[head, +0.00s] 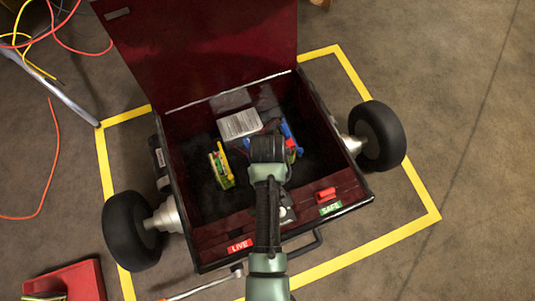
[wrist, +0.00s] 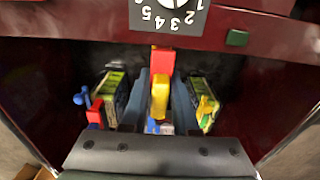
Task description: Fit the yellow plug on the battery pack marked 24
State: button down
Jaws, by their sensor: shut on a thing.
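My gripper (head: 268,150) reaches down into the open dark red box. In the wrist view my gripper (wrist: 161,98) has its two grey-blue fingers closed on the yellow plug (wrist: 159,88). A red block shows just beyond the plug, and something blue and white shows below it. One battery pack (head: 221,166) with yellow on its edge stands left in the box; it is on the right in the wrist view (wrist: 203,97). Another pack (wrist: 112,95), with blue and red parts, is on the other side. No 24 marking is readable, and my arm hides the plug in the head view.
The front rim (head: 350,193) carries a red switch piece (head: 326,193) by the SAFE label, a LIVE label (head: 239,246) and a numbered dial (wrist: 168,16). The raised lid (head: 200,45) stands behind.

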jog(key=shift+f+b, duration=0.75)
jog(key=shift+f, duration=0.65)
jog(key=c, duration=0.6)
grip_release()
notch_tip(320, 180, up, 13)
jog(key=p, duration=0.8)
